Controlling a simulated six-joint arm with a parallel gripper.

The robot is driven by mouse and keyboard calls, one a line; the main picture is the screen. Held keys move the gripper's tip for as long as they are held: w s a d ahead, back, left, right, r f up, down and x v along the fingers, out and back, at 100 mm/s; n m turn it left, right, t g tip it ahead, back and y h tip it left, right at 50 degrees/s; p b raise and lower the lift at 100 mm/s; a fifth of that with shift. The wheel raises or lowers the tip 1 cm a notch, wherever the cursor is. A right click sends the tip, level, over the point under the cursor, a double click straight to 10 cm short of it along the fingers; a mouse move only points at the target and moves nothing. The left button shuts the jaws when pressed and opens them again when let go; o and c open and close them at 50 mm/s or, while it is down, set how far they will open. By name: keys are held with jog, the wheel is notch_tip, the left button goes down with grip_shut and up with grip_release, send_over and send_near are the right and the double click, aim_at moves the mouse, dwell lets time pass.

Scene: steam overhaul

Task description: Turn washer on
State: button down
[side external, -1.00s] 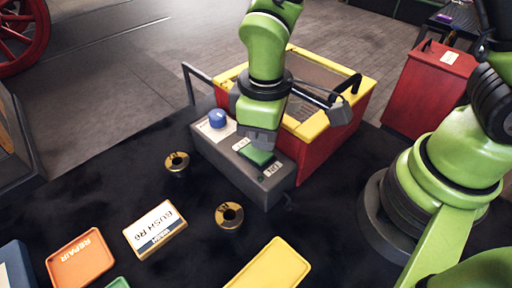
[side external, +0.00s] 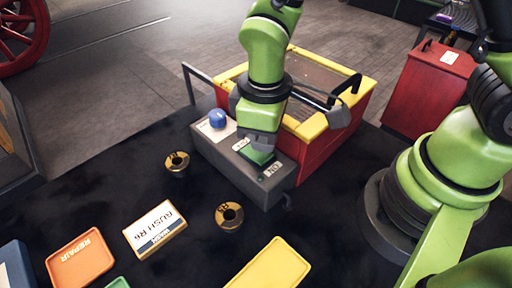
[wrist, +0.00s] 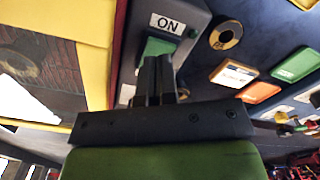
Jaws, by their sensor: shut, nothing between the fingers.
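The washer is a red tub with a yellow rim (side external: 313,128) and a grey control box (side external: 222,153) on its front. A green switch (side external: 263,158) sits on the box between a white label and the ON label (side external: 272,170). My gripper (side external: 260,148) is shut and empty, pointing down at the switch and hiding part of it. In the wrist view the shut fingers (wrist: 159,75) overlap the green switch (wrist: 157,47), beside the ON label (wrist: 167,23). I cannot tell whether they touch it.
A blue knob (side external: 217,118) stands on the box left of my gripper. Two brass bushings (side external: 177,164) (side external: 229,216) lie on the dark mat near the box. A BUSH R6 box (side external: 155,229), an orange REPAIR tray (side external: 80,258) and a yellow tray (side external: 271,266) lie in front.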

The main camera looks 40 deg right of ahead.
aim_at(264, 155)
jog(key=shift+f, duration=1.15)
dwell(0.4)
jog(key=shift+r, duration=3.55)
jog(key=shift+d+r, duration=0.1)
jog(key=shift+r, duration=0.15)
jog(key=s+d+r+m+t+y, duration=0.1)
jog(key=s+d+r+m+t, duration=0.2)
jog(key=r, duration=0.4)
jog(key=s+d+r+m+t+y, duration=0.1)
jog(key=s+d+r+m+t, duration=0.3)
jog(key=s+d+r+m, duration=0.2)
notch_tip(264, 155, up, 2)
jog(key=shift+s+d+r+m, duration=0.1)
jog(key=shift+s+d+m, duration=0.2)
jog(key=shift+d+m, duration=0.2)
